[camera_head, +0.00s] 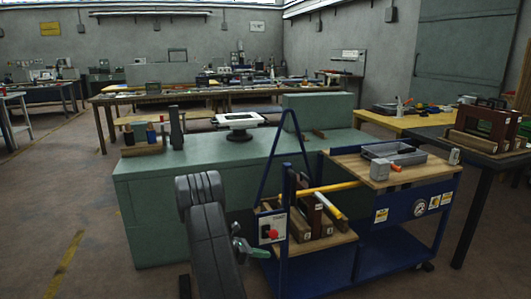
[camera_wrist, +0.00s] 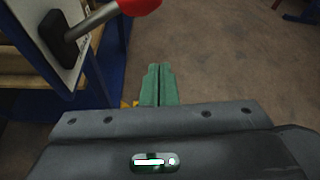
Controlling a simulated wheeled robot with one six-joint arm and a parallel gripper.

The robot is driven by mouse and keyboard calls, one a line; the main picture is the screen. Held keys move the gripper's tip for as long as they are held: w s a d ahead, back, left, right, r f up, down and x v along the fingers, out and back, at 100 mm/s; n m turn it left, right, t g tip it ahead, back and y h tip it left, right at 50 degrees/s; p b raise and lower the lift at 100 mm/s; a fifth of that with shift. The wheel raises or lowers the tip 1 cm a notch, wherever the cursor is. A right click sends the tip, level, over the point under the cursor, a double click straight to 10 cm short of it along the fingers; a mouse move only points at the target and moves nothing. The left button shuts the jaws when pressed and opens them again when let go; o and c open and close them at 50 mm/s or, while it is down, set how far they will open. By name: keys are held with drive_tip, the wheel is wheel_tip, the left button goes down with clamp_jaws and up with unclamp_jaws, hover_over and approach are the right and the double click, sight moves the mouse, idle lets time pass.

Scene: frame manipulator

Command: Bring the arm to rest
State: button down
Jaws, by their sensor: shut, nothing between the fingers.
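My arm reaches forward from the bottom of the head view, with grey links. My gripper (camera_head: 246,247) is at its end, low beside the blue trolley (camera_head: 392,206). In the wrist view my gripper's green fingers (camera_wrist: 160,86) are together, with nothing between them. They point over the bare floor, just right of the trolley's blue frame. The same red knob (camera_head: 272,234) sits on a white panel of the trolley in the head view.
A green workbench (camera_head: 160,205) stands behind my arm, with a white-framed device (camera_head: 238,120) on top. The trolley carries a grey tray (camera_head: 412,160) and wooden frames. A dark table (camera_head: 484,158) stands at the right. The floor (camera_head: 60,220) at the left is clear.

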drive_tip(key=s+a+r+n+g+p, duration=0.1)
drive_tip(key=a+r+p, duration=0.15)
drive_tip(key=a, duration=0.35)
drive_tip(key=s+a+r+n+p, duration=0.1)
drive_tip(key=s+a+r, duration=0.15)
drive_tip(key=a, duration=0.25)
drive_tip(key=b+x, duration=0.1)
drive_tip(key=x, duration=0.9)
drive_tip(key=w+d+f+m+t+b, duration=0.1)
drive_tip(key=w+f+m+t+b, duration=0.3)
drive_tip(key=b, duration=1.1)
wheel_tip(320, 180, down, 4)
drive_tip(key=w+m, duration=0.1)
drive_tip(key=m, duration=0.2)
drive_tip(key=shift+y+b, duration=0.35)
drive_tip(key=shift+y, duration=0.05)
drive_tip(key=shift+s+d, duration=0.1)
drive_tip(key=shift+d, duration=0.05)
